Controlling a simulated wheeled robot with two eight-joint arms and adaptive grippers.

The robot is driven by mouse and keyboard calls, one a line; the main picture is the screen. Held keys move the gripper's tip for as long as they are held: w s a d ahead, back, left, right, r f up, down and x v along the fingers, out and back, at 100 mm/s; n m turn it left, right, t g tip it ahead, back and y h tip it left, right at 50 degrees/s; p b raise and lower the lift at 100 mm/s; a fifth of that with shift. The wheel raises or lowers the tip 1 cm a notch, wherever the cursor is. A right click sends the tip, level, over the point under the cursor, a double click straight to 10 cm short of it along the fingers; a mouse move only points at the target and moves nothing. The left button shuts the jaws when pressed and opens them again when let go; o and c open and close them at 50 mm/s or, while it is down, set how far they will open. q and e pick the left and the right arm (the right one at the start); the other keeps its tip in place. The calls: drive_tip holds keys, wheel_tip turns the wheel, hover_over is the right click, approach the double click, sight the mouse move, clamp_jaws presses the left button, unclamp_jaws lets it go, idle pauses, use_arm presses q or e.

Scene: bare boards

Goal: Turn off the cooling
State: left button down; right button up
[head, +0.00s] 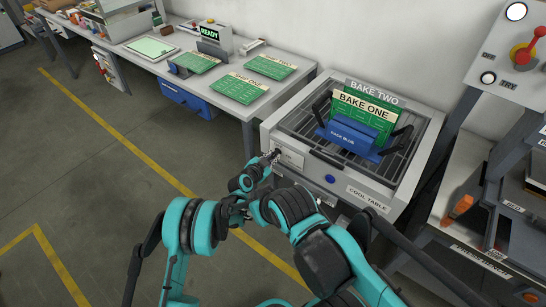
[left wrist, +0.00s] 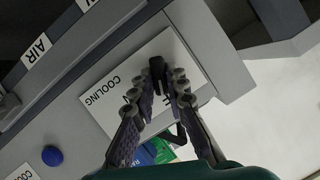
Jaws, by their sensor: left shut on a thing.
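The cool table (head: 367,197) is a grey unit with a slatted top. A white plate (left wrist: 98,98) on its front reads COOLING in the left wrist view; fingers partly cover its other lettering. My left gripper (head: 273,156) is at this plate at the front left of the table. In the left wrist view its fingertips (left wrist: 170,75) are shut on a small dark switch handle (left wrist: 184,98) in front of the plate. The handle's setting cannot be told. My right gripper is not in view.
A blue rack (head: 350,139) holds green BAKE ONE (head: 366,112) and BAKE TWO boards on the slats. A blue button (head: 330,179) sits on the table's front. A bench (head: 222,112) with green boards adjoins on the left. A red-knobbed panel (head: 503,60) stands right.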

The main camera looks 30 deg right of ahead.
use_arm(q)
drive_tip(key=shift+w+a+n+g+h, duration=0.15)
drive_tip(key=shift+n+g+h, duration=0.15)
drive_tip(key=shift+n+g, duration=1.05)
drive_tip(key=shift+n, duration=0.35)
drive_tip(key=c, duration=1.5)
unclamp_jaws()
drive_tip(key=shift+c, duration=0.2)
drive_tip(key=v, duration=1.2)
drive_tip(key=shift+f, duration=0.1)
